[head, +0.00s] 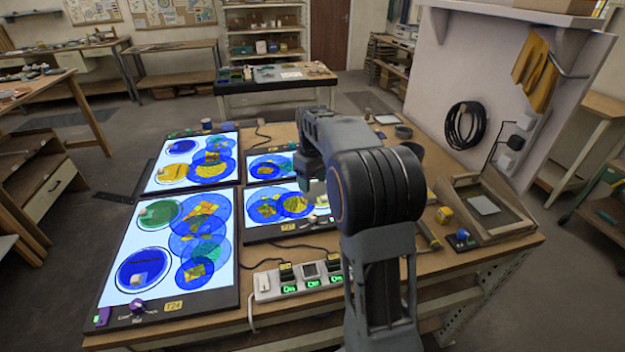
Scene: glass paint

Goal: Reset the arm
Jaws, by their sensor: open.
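My arm rises at the front right of the worktable and bends over toward its middle. My gripper (308,172) hangs at the far end, pointing down by the right edge of the small lit panels; its fingers are small and partly hidden by my own arm. It is open, and I see nothing held in it. Below and left of it is a lit panel (262,226) with blue and yellow glass discs. A large lit panel (113,293) at front left bears green, blue and yellow discs. Another lit panel (153,187) lies behind it.
A power strip (264,283) with green lights lies at the table's front. A white wall panel (440,80) with a coiled black cable (464,125) stands beyond the right edge.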

